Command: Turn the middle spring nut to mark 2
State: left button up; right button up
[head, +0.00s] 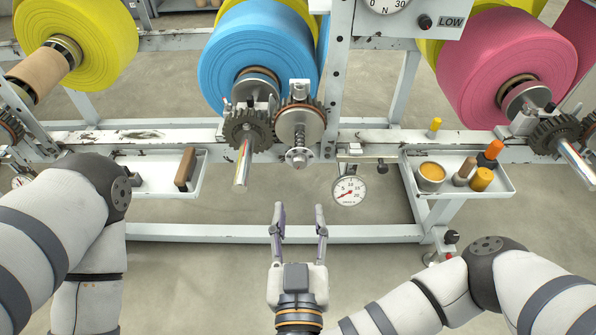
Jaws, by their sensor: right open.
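The middle spring nut (299,158) is a small metal nut on the threaded shaft in front of a round steel disc (300,123), below the blue roll. A round white dial (350,191) with a red pointer hangs to its right; the pointer lies toward the lower left, and its figures are too small to read surely. My right gripper (300,208) is open and empty, pointing up the picture below the nut and apart from it. My left arm shows at the left, but its gripper is outside the view.
A dark gear (247,130) and a bare shaft end (242,165) stand just left of the nut. A white tray (409,176) at right holds a cup and small bottles. Another tray (150,190) at left holds a brown block (185,168). Floor below the rail is clear.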

aim_at(300, 162)
jog(key=w+b, duration=0.2)
jog(key=w, duration=0.9)
jog(key=shift+d, duration=0.1)
jog(key=shift+w, duration=0.45)
pick_arm(q)
jog(key=shift+s+d+f+g, duration=0.1)
jog(key=shift+s+f+g, duration=0.05)
jog(key=shift+s+f, duration=0.35)
jog(key=shift+s+d+f+g, duration=0.15)
jog(key=shift+s+f, duration=0.1)
jog(key=shift+f, duration=0.35)
pick_arm(e)
grip_shut()
